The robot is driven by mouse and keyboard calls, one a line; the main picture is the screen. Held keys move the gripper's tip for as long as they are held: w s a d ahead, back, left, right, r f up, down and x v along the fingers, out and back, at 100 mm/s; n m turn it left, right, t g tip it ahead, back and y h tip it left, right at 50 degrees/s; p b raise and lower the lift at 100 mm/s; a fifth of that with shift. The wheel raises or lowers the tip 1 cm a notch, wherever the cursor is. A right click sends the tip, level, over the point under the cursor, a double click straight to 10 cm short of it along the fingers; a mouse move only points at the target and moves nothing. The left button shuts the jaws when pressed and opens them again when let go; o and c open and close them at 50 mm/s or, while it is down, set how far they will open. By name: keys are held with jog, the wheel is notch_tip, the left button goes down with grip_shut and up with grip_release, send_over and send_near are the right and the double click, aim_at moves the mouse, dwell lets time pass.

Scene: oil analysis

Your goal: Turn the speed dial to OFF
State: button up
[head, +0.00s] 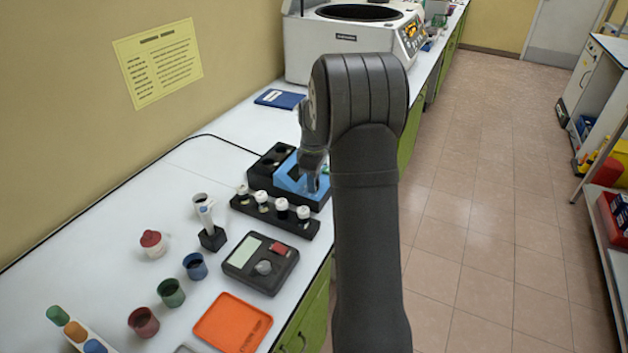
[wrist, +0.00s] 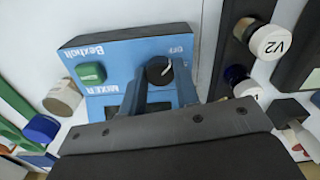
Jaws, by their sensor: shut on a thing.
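The mixer has a blue top panel, seen in the head view (head: 290,183) and in the wrist view (wrist: 120,55), where its lettering "Bexholt" and "MIXER" is upside down. The speed dial (wrist: 158,70) is a round black knob with a white pointer mark near its right side. A green button (wrist: 91,74) sits to its left. My gripper (wrist: 160,90) has a finger on each side of the dial and is shut on it. In the head view my gripper (head: 314,182) reaches down over the panel and hides the dial.
A black rack (head: 275,215) of white-capped vials stands close in front of the mixer. A dark device (head: 260,262) with a grey knob and an orange tray (head: 232,323) lie nearer. Coloured cups stand to the left. A large white machine (head: 345,45) stands behind.

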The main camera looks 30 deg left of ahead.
dwell(0.5)
jog(key=o, duration=1)
notch_tip(320, 180, up, 17)
jog(key=shift+r, duration=0.2)
notch_tip(320, 180, down, 18)
jog(key=shift+r, duration=0.25)
dwell(0.4)
jog(key=shift+r, duration=0.1)
